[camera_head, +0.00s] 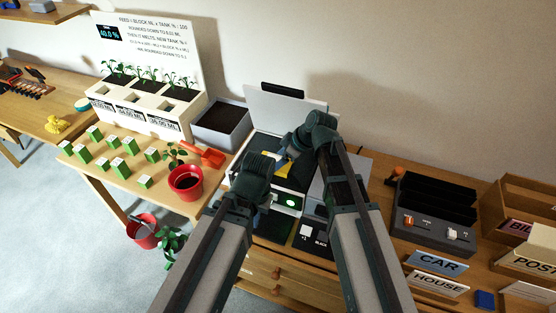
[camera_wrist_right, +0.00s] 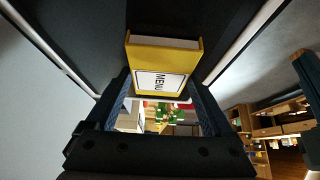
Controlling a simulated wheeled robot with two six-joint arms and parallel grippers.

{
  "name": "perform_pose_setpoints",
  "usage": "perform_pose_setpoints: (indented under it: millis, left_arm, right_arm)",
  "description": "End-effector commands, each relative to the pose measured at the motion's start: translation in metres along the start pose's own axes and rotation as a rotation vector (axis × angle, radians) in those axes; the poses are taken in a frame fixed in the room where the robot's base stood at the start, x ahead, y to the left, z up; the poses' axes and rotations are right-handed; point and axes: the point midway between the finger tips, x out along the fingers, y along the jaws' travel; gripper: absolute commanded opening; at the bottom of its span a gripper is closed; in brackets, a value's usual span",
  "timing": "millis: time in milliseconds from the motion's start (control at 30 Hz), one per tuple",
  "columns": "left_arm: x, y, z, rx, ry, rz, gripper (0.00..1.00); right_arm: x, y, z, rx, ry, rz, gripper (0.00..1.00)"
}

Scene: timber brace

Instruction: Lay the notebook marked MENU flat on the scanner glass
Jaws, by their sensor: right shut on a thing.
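The yellow notebook marked MENU (camera_wrist_right: 160,82) is between the fingers of my right gripper (camera_wrist_right: 161,98) in the right wrist view. A yellow part of it (camera_head: 278,168) also shows in the head view, over the scanner (camera_head: 288,201). The scanner's lid (camera_head: 286,108) stands raised at the back. Its dark glass is mostly hidden behind my arms, so I cannot tell if the notebook touches it. My right gripper (camera_head: 285,158) is shut on the notebook. My left gripper (camera_head: 258,188) is over the scanner's front left; its fingers are hidden.
A grey bin (camera_head: 222,125) stands left of the scanner. Farther left are a planter (camera_head: 150,105), a red pot (camera_head: 186,183) and several green blocks. On the right are a dark organizer (camera_head: 433,210), wooden trays (camera_head: 520,205) and signs reading CAR (camera_head: 436,262) and HOUSE (camera_head: 436,284).

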Motion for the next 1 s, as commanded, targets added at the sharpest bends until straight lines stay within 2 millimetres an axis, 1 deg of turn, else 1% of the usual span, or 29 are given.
perform_pose_setpoints:
  millis: [67,100,133,167,400,533,667,1000]
  left_arm:
    - [0.000,0.000,0.000,0.000,0.000,0.000,0.00]
    - [0.000,0.000,0.000,0.000,0.000,0.000,0.00]
    - [0.000,0.000,0.000,0.000,0.000,0.000,0.00]
    - [0.000,0.000,0.000,0.000,0.000,0.000,0.00]
    - [-0.001,0.000,0.000,0.000,0.000,0.000,0.00]
    - [-0.011,-0.001,0.001,0.000,0.000,0.000,0.00]
    - [-0.030,-0.003,0.002,0.000,0.000,0.000,0.00]
    - [-0.081,-0.008,0.005,0.000,0.000,0.000,0.00]
  right_arm:
    - [0.000,0.000,0.000,0.000,0.000,0.000,0.29]
    - [0.000,0.000,0.000,0.000,0.000,0.000,0.92]
    - [0.000,0.000,0.000,0.000,0.000,0.000,0.97]
    - [0.000,0.000,0.000,0.000,0.000,0.000,1.00]
    - [-0.001,0.000,0.000,0.000,0.000,0.000,1.00]
    - [-0.012,0.000,-0.002,0.001,0.000,0.000,1.00]
    - [-0.034,-0.001,-0.003,0.001,0.000,0.000,1.00]
    - [-0.095,-0.001,-0.004,0.002,0.000,0.000,1.00]
